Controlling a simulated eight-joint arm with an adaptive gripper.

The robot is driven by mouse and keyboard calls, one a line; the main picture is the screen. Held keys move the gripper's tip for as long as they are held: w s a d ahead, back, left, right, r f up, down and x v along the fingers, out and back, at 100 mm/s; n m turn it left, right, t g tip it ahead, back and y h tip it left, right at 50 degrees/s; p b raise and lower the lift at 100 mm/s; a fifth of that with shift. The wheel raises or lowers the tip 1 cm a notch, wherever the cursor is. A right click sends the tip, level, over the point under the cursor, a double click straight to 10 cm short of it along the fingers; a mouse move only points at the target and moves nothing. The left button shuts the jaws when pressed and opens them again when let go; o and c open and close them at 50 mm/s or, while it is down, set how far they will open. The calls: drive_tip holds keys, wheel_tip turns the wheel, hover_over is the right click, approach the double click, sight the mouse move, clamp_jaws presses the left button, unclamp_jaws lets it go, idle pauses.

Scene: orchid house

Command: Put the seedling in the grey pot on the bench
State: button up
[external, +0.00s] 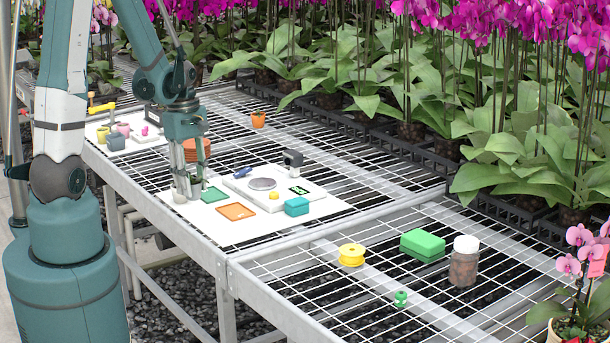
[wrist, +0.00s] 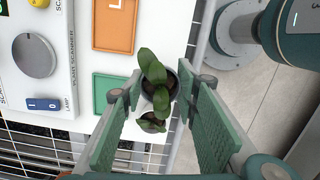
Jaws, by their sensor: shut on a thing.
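My gripper (external: 186,198) points down at the left end of the white sheet, beside the green square. In the wrist view its fingers (wrist: 167,88) are closed on a small potted seedling (wrist: 153,70) with dark green leaves. Its pot (wrist: 171,84) looks grey with dark soil, partly hidden by leaves. A second small leafy pot (wrist: 152,123) shows between the fingers, lower in the picture. I cannot tell whether the held pot touches the sheet. A blue-grey container (external: 115,142) stands on a white tray at the far left.
The plant scanner (external: 262,184) with dial and switch lies on the sheet, near the green (wrist: 111,93) and orange (wrist: 114,25) squares and a teal box (external: 297,207). Terracotta pots (external: 196,150) stand behind my gripper.

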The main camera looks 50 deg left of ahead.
drive_tip(key=shift+f+b, duration=0.5)
drive_tip(key=shift+f, duration=1.4)
drive_tip(key=shift+f, duration=0.15)
drive_tip(key=o, duration=0.9)
drive_tip(key=shift+r, duration=0.2)
drive_tip(key=shift+s+a+r+p, duration=0.1)
drive_tip(key=shift+a+r+p, duration=0.3)
drive_tip(key=shift+r, duration=1.6)
drive_tip(key=shift+w+a+r+p, duration=0.1)
drive_tip(key=shift+r+p, duration=0.55)
drive_tip(key=shift+r, duration=1.3)
drive_tip(key=shift+s+a+r+p, duration=0.15)
drive_tip(key=shift+r+p, duration=0.35)
drive_tip(key=shift+r, duration=1.5)
